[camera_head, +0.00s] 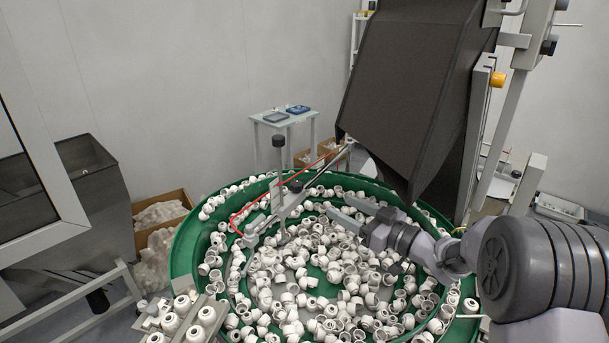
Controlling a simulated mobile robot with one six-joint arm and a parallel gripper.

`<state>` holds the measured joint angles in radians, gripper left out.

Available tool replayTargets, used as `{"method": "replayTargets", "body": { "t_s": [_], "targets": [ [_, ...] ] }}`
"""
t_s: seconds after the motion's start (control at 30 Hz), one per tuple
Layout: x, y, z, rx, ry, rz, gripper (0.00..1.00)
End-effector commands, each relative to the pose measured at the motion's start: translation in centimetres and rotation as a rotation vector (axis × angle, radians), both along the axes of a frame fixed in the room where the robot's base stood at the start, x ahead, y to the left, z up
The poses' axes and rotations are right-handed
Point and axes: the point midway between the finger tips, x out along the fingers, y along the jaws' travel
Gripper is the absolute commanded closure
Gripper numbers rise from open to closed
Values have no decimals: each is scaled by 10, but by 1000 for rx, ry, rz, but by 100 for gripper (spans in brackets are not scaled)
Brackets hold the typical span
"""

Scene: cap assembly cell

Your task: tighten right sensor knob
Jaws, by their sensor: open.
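A grey sensor bracket (272,212) with a thin red rod reaches over the green bowl (183,250). A dark upright knob (279,141) on a post stands at its back. A smaller dark knob (295,186) sits lower on the bracket, near its right end. I cannot tell for sure which one is the right sensor knob. My gripper (338,206) is over the bowl, to the right of the bracket, with its fingers pointing left toward it. It is open, with nothing between its fingers, and apart from both knobs.
Many white caps fill the bowl. A dark hopper (412,85) hangs above and behind my gripper. A rail with white caps (188,318) is at the lower left. A small table (284,116) and cardboard boxes (162,212) stand behind and left of the bowl.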

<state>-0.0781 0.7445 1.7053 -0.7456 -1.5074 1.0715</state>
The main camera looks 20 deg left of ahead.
Motion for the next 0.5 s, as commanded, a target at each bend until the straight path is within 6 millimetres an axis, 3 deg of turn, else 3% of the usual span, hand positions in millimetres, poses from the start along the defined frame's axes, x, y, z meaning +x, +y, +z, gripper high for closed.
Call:
{"method": "replayTargets", "body": {
  "t_s": [0.5],
  "targets": [
    [49,113,1,0,-2,-2,45]
  ]
}}
